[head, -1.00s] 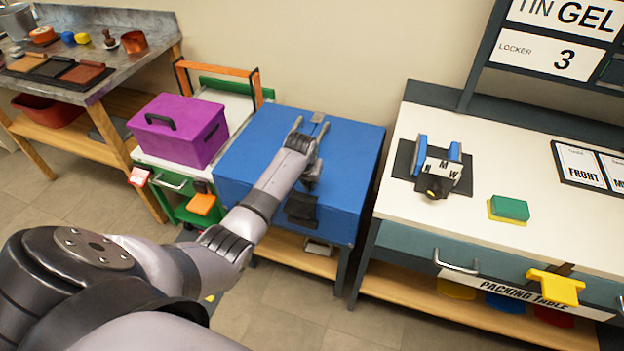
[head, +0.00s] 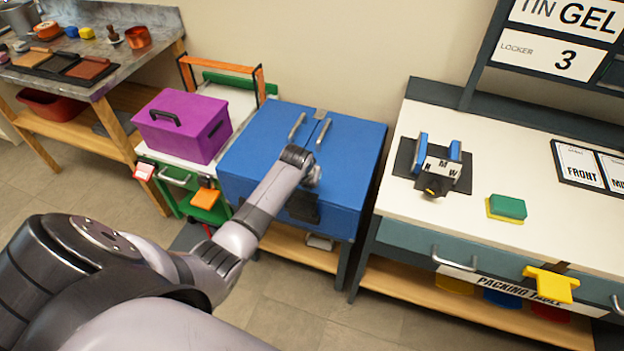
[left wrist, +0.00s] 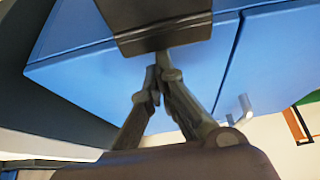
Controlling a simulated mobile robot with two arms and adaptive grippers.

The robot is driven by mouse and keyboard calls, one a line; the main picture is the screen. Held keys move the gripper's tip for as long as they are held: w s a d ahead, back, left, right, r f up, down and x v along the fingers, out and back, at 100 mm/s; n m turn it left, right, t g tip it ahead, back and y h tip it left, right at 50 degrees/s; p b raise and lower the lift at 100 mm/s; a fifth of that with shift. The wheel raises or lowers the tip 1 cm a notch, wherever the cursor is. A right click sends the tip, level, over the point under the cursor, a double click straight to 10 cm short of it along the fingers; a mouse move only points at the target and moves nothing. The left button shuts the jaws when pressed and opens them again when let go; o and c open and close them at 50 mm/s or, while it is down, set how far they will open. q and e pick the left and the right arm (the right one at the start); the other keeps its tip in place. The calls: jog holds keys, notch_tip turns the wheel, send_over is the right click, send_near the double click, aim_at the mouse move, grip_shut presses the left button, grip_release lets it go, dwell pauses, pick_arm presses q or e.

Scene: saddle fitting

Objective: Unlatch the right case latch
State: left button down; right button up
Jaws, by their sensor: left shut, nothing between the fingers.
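The blue case (head: 345,165) stands on a stand in the middle of the head view, with a seam across its top and a metal handle on each side of it. A black latch (head: 303,208) is on its front face. The same black latch (left wrist: 162,28) is large at the top of the left wrist view. My left gripper (left wrist: 158,72) is shut and empty, its tips close to the latch's edge; I cannot tell whether they touch. In the head view my left gripper (head: 313,180) is partly hidden by its wrist, above the latch. My right gripper is not in view.
A purple toolbox (head: 182,125) on a green cart stands left of the case.

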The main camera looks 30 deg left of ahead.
aim_at(302, 210)
pick_arm(q)
jog(key=shift+s+d+r+t+p, duration=0.1)
jog(key=shift+s+t+p, duration=0.15)
jog(key=shift+s+p, duration=0.15)
jog(key=shift+s+d+r+t+p, duration=0.1)
jog(key=shift+s+t+p, duration=0.2)
jog(key=shift+s, duration=0.1)
jog(key=shift+s+d+f+t+y+p, duration=0.15)
jog(key=shift+s+t+p, duration=0.15)
jog(key=shift+s, duration=0.25)
jog(key=shift+s+d+t+y+p, duration=0.1)
jog(key=shift+s+t+y+p, duration=0.05)
jog(key=shift+s+t, duration=0.3)
jog(key=s, duration=0.1)
jog(key=s+t+b, duration=0.1)
jog(key=s+f+t, duration=0.1)
jog(key=shift+d+y, duration=0.3)
jog(key=shift+d, duration=0.05)
jog(key=shift+s+d+f+t+y+b, duration=0.15)
jog(key=shift+s+t+b, duration=0.25)
jog(key=shift+s+t, duration=0.2)
jog(key=shift+s+d+f+t+y+b, duration=0.15)
jog(key=shift+s+t+b, duration=0.2)
jog(key=shift+s+t, duration=0.25)
jog(key=shift+s+f, duration=0.2)
jog(key=shift+s, duration=0.2)
jog(key=shift+s+d+f, duration=0.1)
